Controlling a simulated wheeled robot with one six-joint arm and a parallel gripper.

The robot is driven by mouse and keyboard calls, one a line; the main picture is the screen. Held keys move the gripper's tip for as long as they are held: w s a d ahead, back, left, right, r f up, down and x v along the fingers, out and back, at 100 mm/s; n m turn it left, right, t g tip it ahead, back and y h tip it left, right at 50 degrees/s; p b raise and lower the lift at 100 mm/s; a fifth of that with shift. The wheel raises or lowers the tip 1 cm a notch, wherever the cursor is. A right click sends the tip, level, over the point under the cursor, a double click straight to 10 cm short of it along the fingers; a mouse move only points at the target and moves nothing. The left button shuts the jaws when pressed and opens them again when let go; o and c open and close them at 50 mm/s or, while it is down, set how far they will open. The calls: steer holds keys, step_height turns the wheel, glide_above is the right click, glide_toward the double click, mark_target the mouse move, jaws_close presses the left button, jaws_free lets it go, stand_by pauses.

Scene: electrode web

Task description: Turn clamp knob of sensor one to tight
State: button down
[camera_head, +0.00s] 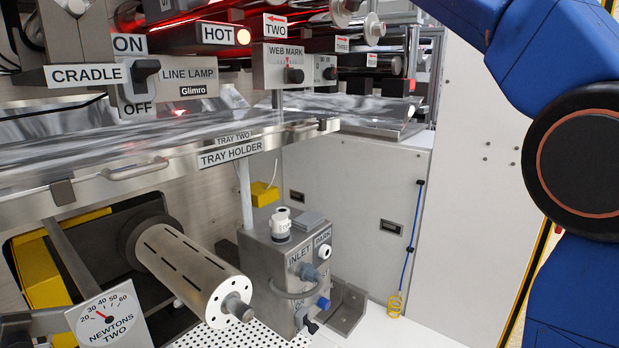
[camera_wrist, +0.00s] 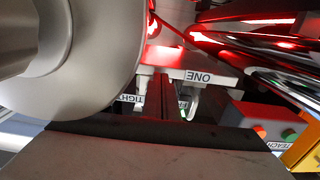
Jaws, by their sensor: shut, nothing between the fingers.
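In the wrist view, which is upside down, a label reading ONE (camera_wrist: 199,76) sits on a pale bracket (camera_wrist: 225,80). A label reading TIGHT (camera_wrist: 128,99) stands left of my gripper (camera_wrist: 167,82). The gripper's narrow dark fingers are shut and empty, pointing towards the bracket below the red glow. A second small label right of the fingers is partly covered. I cannot make out the clamp knob of sensor one; the fingers may hide it. I cannot tell whether they touch anything. The head view shows only my blue arm at the right, not the gripper.
A large grey roller (camera_wrist: 85,60) is close on the left in the wrist view. The head view shows the tray holder (camera_head: 232,151) and NEWTONS TWO dial (camera_head: 108,318).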

steer(key=shift+s+f, duration=0.1)
steer(key=v, duration=0.6)
steer(key=shift+f, duration=0.25)
stand_by(0.4)
